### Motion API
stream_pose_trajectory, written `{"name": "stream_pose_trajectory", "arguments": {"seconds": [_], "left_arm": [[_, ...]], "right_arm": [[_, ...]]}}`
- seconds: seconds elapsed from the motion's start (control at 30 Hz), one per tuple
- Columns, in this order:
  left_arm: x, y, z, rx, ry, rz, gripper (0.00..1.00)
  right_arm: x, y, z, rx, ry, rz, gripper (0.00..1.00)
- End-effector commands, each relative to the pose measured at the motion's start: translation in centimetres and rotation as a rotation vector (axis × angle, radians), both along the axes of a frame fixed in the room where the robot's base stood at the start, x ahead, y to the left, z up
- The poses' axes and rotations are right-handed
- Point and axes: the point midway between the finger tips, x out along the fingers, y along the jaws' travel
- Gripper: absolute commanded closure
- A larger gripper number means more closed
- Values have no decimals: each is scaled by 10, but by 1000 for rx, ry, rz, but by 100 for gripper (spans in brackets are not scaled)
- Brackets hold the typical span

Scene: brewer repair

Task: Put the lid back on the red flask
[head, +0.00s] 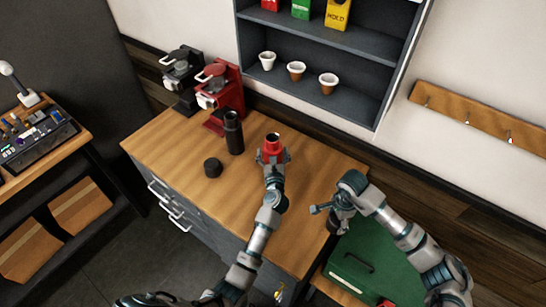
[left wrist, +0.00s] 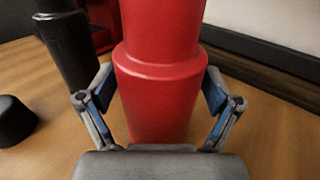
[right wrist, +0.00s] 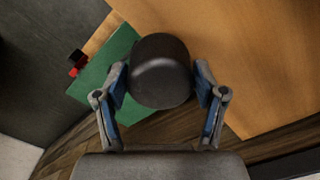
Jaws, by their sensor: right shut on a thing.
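The red flask (head: 271,149) stands upright on the wooden counter, with a dark opening at its top. My left gripper (head: 273,158) has its fingers on either side of the flask; in the left wrist view the fingers (left wrist: 160,90) flank its red body (left wrist: 158,95), and I cannot tell whether they press on it. My right gripper (head: 338,213) is shut on a dark round lid (right wrist: 161,72), held beyond the counter's right end, near the green box. In the head view the lid is small and partly hidden by the gripper.
A black flask (head: 233,132) and a separate black lid (head: 212,167) stand left of the red flask. A red brewer (head: 222,92) and a black brewer (head: 182,72) stand behind. A green box (head: 375,262) is at lower right. A shelf (head: 345,90) with cups hangs above.

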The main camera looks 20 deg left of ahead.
Motion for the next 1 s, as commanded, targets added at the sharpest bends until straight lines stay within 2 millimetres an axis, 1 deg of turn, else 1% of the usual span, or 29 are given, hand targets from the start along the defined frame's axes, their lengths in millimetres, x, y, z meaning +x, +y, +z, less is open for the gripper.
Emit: {"name": "stream_pose_trajectory", "arguments": {"seconds": [0.03,0.07,0.1,0.17,0.2,0.23,0.47,0.57,0.67,0.87,0.9,0.97,1.0], "left_arm": [[0,0,0,0,0,0,32],[0,0,0,0,0,0,40],[0,0,0,0,0,0,50],[0,0,0,0,0,0,65],[0,0,0,0,0,0,75],[0,0,1,0,-2,-1,79],[0,0,2,0,-2,0,79],[0,0,6,0,-3,0,79],[0,0,14,-3,-5,-1,79],[0,-1,41,-2,-6,0,79],[-8,-2,38,-2,-2,0,79],[-21,-3,38,-2,-2,0,79],[-30,-4,39,-3,-2,0,79]], "right_arm": [[0,0,0,0,0,0,64],[0,0,0,0,0,0,64],[0,0,0,0,0,0,64],[0,0,0,0,0,0,64],[0,0,0,1,-1,0,64],[0,0,0,1,-1,0,64],[0,0,1,1,-1,0,64],[0,0,2,1,-1,0,64],[0,0,5,0,-2,0,64],[0,0,14,1,-3,0,64],[0,0,14,1,-3,0,64],[0,0,14,1,-3,0,64],[0,0,15,1,-3,0,64]]}}
